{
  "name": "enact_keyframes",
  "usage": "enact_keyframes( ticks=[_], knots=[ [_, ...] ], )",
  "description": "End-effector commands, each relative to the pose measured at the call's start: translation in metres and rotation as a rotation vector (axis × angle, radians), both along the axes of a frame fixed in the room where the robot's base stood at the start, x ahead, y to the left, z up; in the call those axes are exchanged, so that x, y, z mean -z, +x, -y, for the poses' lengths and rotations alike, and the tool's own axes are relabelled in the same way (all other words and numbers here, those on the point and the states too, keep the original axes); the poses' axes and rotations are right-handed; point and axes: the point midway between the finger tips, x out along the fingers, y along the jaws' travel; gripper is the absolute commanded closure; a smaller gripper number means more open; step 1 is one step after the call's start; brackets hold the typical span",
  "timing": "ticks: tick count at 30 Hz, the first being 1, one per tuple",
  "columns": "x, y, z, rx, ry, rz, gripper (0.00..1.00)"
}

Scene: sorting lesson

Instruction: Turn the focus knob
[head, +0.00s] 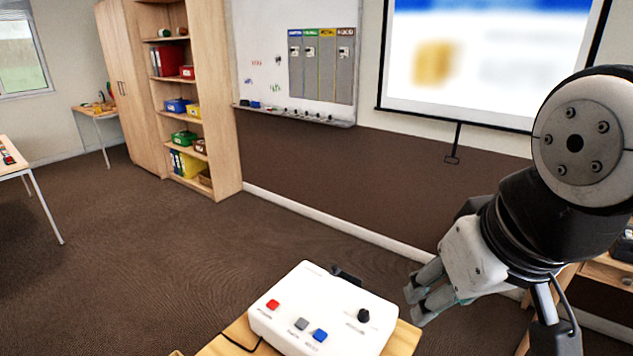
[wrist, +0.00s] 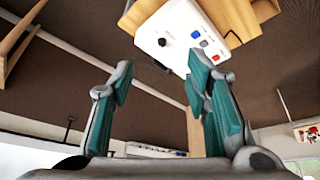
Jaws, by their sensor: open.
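A white projector box (head: 315,301) stands on a wooden stand at the bottom of the head view. The black focus knob (head: 364,315) rises from its top near the right side. My gripper (head: 416,304) is open and empty, to the right of the box and apart from the knob. In the wrist view, the knob (wrist: 164,42) shows beyond the space between the two teal-padded fingers (wrist: 162,78). The picture on the projection screen (head: 487,62) is blurred.
Red (head: 272,304), grey (head: 301,324) and blue (head: 320,335) buttons sit on the same box top. A shelf unit (head: 229,95) and a whiteboard (head: 262,45) are at the back wall. Open carpet lies left of the stand.

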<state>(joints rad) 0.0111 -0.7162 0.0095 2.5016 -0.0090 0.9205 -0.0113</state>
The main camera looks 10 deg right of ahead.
Motion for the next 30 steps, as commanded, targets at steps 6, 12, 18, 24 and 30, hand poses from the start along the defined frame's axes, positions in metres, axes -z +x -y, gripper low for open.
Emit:
enact_keyframes(
  ticks=[6,12,18,24,30],
  knots=[
    [0.016,0.049,0.001,-0.044,-0.059,-0.097,0.57],
    [0.04,0.1,0.001,-0.109,-0.096,-0.198,0.57],
    [0.075,0.152,0.0,-0.181,-0.104,-0.295,0.57],
    [0.118,0.197,0.0,-0.253,-0.085,-0.378,0.57],
    [0.147,0.223,-0.001,-0.301,-0.062,-0.425,0.57]
  ],
)
